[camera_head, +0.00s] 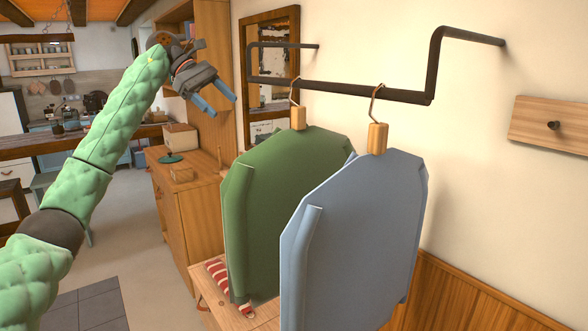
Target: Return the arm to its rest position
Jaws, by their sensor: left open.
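My left arm comes in from the left edge in a green padded sleeve and reaches up. My left gripper (220,105) is at the upper middle-left, with its two blue fingers apart and nothing between them. It is in the air, left of the dark rail in the picture, and looks apart from the hanging garments. My right gripper is not in view.
A dark wall rail (350,89) holds a green garment (275,205) and a blue-grey garment (355,240) on hangers. A wooden cabinet (178,215) stands behind, with a bench (205,290) below. A wooden peg board (550,124) is at right. Open floor (135,255) shows at left.

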